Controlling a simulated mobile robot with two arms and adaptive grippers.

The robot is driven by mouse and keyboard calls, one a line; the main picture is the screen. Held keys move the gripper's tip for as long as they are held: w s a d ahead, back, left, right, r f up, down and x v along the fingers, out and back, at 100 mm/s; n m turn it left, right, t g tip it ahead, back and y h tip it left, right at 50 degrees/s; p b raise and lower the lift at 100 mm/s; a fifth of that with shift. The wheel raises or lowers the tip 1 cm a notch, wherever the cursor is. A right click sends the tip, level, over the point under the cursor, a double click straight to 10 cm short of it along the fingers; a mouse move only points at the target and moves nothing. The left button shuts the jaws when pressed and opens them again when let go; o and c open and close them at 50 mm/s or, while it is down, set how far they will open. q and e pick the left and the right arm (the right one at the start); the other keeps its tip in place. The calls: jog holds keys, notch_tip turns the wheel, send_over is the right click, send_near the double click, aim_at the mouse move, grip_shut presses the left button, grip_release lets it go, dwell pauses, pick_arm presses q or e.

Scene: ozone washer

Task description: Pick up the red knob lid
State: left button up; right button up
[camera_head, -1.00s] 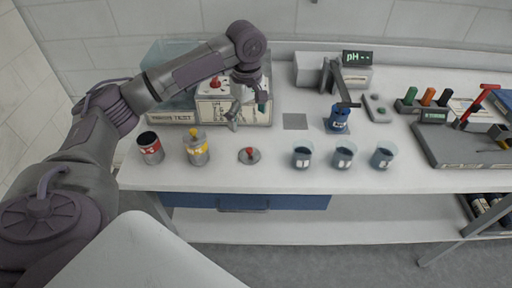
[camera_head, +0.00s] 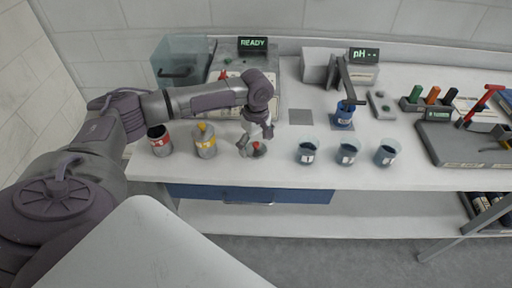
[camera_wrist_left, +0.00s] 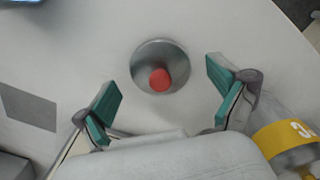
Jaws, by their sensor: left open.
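The red knob lid (camera_head: 256,150) is a round grey metal disc with a red knob, lying flat on the white bench. In the head view my left gripper (camera_head: 254,142) hangs right over it and hides part of it. In the left wrist view the lid (camera_wrist_left: 160,68) lies whole on the bench, apart from the green-padded fingers. There my left gripper (camera_wrist_left: 168,98) is open and empty, its fingers spread to either side and below the lid in the picture. My right gripper is not in view.
A yellow-banded canister (camera_head: 205,141) and an open red-banded canister (camera_head: 160,141) stand left of the lid. Several dark-filled beakers, the nearest one (camera_head: 307,152), stand to the right. The washer (camera_head: 262,92) with its READY display is behind. Bare bench lies just before the lid.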

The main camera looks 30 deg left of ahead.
pick_arm(q)
jog(key=shift+s, duration=0.15)
jog(key=c, duration=1.5)
jog(key=shift+d, duration=0.1)
grip_shut()
jog(key=shift+s, duration=0.1)
